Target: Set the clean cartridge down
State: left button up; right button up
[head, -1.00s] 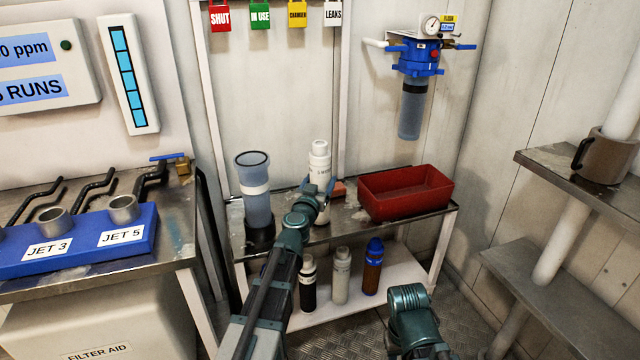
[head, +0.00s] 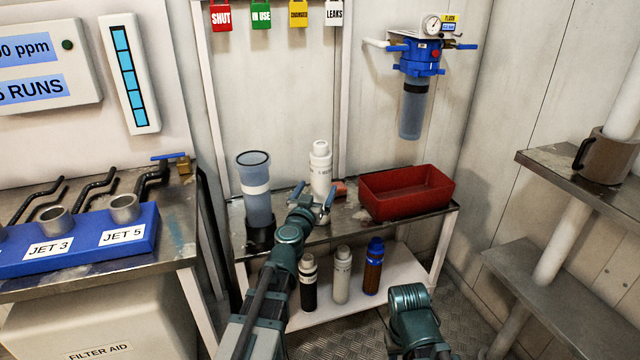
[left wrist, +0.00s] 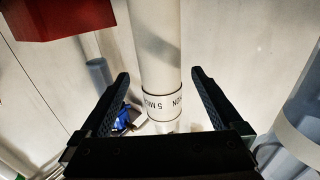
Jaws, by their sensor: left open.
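The clean cartridge (head: 320,165) is a white cylinder with a stepped cap and printed lettering. It stands upright on the metal bench (head: 345,228), between the clear housing and the red bin. My left gripper (head: 314,196) is open in front of it. In the left wrist view the cartridge (left wrist: 157,60) shows between and beyond the spread fingers (left wrist: 160,76), with gaps on both sides; the lettering on its band shows there. My left gripper hides part of its lower end in the head view. My right arm shows at the bottom, but its fingers do not.
The clear blue housing (head: 257,195) stands close on the left. The red bin (head: 405,191) is on the right, with a small reddish block (head: 338,188) beside the cartridge. A filter unit (head: 415,65) hangs on the wall.

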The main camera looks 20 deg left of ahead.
pick_arm(q)
jog(key=s, duration=0.7)
jog(key=shift+w, duration=0.1)
